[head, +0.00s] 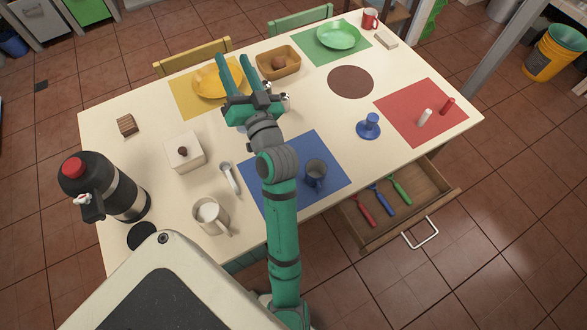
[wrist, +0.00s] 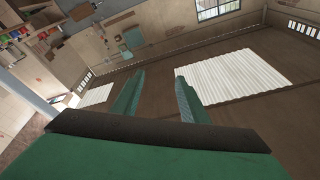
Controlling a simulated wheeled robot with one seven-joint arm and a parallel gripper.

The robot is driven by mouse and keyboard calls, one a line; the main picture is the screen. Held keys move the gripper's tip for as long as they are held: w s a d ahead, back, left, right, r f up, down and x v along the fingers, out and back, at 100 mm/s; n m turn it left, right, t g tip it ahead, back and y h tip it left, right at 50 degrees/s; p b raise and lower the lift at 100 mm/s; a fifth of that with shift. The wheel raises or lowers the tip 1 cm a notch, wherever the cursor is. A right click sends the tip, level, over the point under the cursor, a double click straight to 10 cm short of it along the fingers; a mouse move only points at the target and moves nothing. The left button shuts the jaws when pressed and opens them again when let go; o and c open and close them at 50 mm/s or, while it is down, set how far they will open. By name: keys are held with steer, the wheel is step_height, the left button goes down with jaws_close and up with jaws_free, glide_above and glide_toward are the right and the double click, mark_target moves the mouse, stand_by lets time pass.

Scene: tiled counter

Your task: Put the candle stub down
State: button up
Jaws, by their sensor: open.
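A short white cylinder, which looks like the candle stub (head: 425,117), stands on the red mat (head: 410,103) at the right of the table. A similar red cylinder (head: 447,106) is beside it. A blue candle holder (head: 368,126) stands on the bare table just left of the red mat. My gripper (head: 234,62) is open and raised above the table near the yellow plate, far left of the stub. In the wrist view its two fingers (wrist: 159,74) are apart with nothing between them, and the camera faces the room's ceiling and walls.
A blue mat (head: 270,187) with a dark mug (head: 315,174) lies near my arm. A wooden basket (head: 278,63), yellow plate (head: 209,83) and green plate (head: 338,35) are at the back. An open drawer (head: 432,208) juts from the front right. A flask (head: 120,190) stands left.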

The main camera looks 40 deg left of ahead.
steer(key=s+a+n+g+h, duration=0.1)
steer(key=s+a+n+g, duration=0.6)
steer(key=a+n+g, duration=0.15)
steer(key=s+f+n+g+h, duration=0.3)
steer(key=f+h, duration=0.1)
steer(key=f, duration=0.2)
steer(key=w+d+f+n+h, duration=0.1)
steer(key=d+f+n+h, duration=0.1)
steer(key=d+f+h, duration=0.55)
steer(key=w+d+f+h, duration=0.2)
steer(key=w+d, duration=0.1)
steer(key=d, duration=0.2)
steer(key=w+d+f+t+h, duration=0.1)
steer(key=w+d+f+h, duration=0.1)
steer(key=d, duration=0.4)
steer(key=w+d+f+m+t+h, duration=0.1)
steer(key=w+d+f+h, duration=0.1)
steer(key=w+d, duration=0.3)
steer(key=shift+w+d+f, duration=0.1)
steer(key=shift+d+f, duration=0.5)
steer(key=shift+f, duration=0.2)
step_height(320, 180, down, 4)
steer(key=shift+d+f, duration=0.1)
steer(key=shift+f, duration=0.65)
steer(key=shift+s+d+f, duration=0.15)
steer(key=shift+s+f, duration=0.05)
steer(key=shift+f, duration=1.1)
steer(key=shift+s+d+f, duration=0.1)
steer(key=shift+s+f, duration=0.1)
steer(key=shift+f, duration=1.05)
